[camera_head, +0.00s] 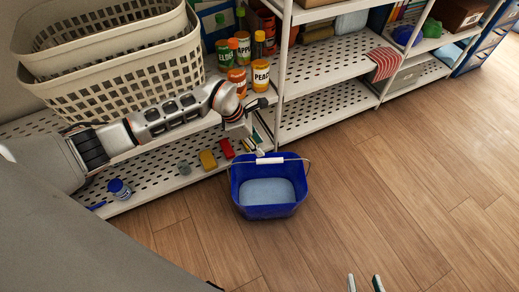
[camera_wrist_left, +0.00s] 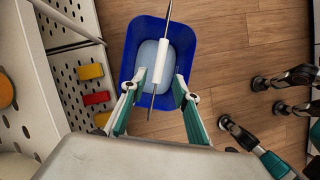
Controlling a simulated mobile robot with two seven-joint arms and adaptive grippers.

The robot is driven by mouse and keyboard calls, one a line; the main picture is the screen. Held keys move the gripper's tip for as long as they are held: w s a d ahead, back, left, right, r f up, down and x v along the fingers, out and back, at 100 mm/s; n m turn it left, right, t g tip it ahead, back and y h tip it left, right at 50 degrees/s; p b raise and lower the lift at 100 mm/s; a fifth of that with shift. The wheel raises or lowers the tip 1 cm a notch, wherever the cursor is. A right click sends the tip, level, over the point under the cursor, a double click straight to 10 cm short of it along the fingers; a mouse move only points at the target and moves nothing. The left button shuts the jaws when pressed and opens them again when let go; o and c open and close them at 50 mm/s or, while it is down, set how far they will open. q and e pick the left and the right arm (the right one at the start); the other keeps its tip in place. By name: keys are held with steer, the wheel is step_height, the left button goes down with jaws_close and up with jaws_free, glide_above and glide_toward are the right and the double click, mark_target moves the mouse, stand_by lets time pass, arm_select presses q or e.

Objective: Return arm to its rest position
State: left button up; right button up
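My left arm (camera_head: 175,115) reaches in from the left, in front of the shelves. My left gripper (camera_wrist_left: 158,88) is open in the left wrist view, with its two fingers spread over the blue bucket (camera_wrist_left: 128,65). The white grip of the bucket's handle (camera_wrist_left: 161,68) shows between and beyond the fingers; I cannot tell whether they touch it. In the head view the bucket (camera_head: 268,212) stands on the floor with its handle (camera_head: 270,160) near the back rim. My right gripper (camera_head: 365,283) shows only as two separated fingertips at the bottom edge, empty.
Shelving (camera_head: 322,112) runs along the back. A yellow block (camera_head: 208,160), a red block (camera_head: 227,148) and a blue jar (camera_head: 119,188) are on the lowest shelf. The wooden floor (camera_head: 400,200) at right is clear.

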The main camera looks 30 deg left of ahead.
steer(key=shift+d+f, duration=0.15)
steer(key=shift+f, duration=0.1)
steer(key=shift+r, duration=0.2)
